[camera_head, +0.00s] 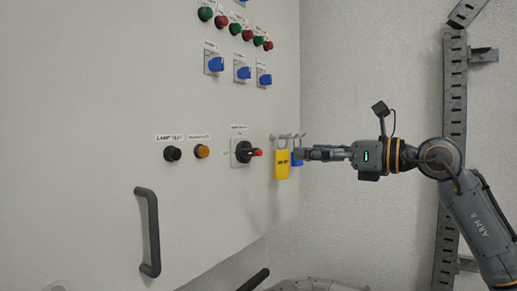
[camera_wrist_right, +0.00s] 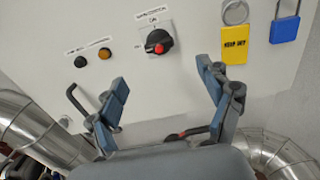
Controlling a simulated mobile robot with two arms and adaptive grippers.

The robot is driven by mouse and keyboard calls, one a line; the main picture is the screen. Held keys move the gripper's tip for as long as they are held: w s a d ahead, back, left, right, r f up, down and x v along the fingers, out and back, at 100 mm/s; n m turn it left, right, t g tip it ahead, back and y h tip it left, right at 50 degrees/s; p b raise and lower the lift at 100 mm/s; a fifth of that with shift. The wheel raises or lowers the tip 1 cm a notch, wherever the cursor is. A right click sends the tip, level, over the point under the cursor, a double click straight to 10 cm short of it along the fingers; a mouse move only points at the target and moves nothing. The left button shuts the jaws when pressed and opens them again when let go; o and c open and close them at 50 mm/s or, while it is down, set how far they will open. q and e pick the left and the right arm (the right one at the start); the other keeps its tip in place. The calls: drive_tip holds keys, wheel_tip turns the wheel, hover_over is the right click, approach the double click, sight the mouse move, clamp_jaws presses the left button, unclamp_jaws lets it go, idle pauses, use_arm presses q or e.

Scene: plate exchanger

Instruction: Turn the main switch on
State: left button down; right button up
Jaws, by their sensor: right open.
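The main switch (camera_head: 244,152) is a black rotary knob with a red handle tip on the grey cabinet front, under a small label. My left gripper is not in view.
A yellow tag (camera_head: 282,165) and a blue padlock (camera_head: 297,158) hang from hooks right of the switch. A black button (camera_head: 172,154) and an orange lamp (camera_head: 202,151) sit to its left. A black door handle (camera_head: 149,232) sticks out lower left. Blue switches (camera_head: 242,73) are above.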

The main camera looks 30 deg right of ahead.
sight(258, 150)
drive_tip(key=p+x, duration=0.4)
drive_tip(key=x, duration=0.2)
drive_tip(key=p+x, duration=0.4)
drive_tip(key=x, duration=0.2)
drive_tip(key=shift+a+r, duration=0.25)
drive_tip(key=shift+w+a+f+p, duration=0.2)
drive_tip(key=shift+w+p, duration=0.15)
drive_tip(key=shift+w, duration=0.3)
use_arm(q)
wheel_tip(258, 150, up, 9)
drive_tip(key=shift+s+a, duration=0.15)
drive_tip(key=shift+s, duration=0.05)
use_arm(e)
drive_tip(key=shift+c, duration=0.7)
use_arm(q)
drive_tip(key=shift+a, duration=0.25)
use_arm(e)
drive_tip(key=c, duration=1)
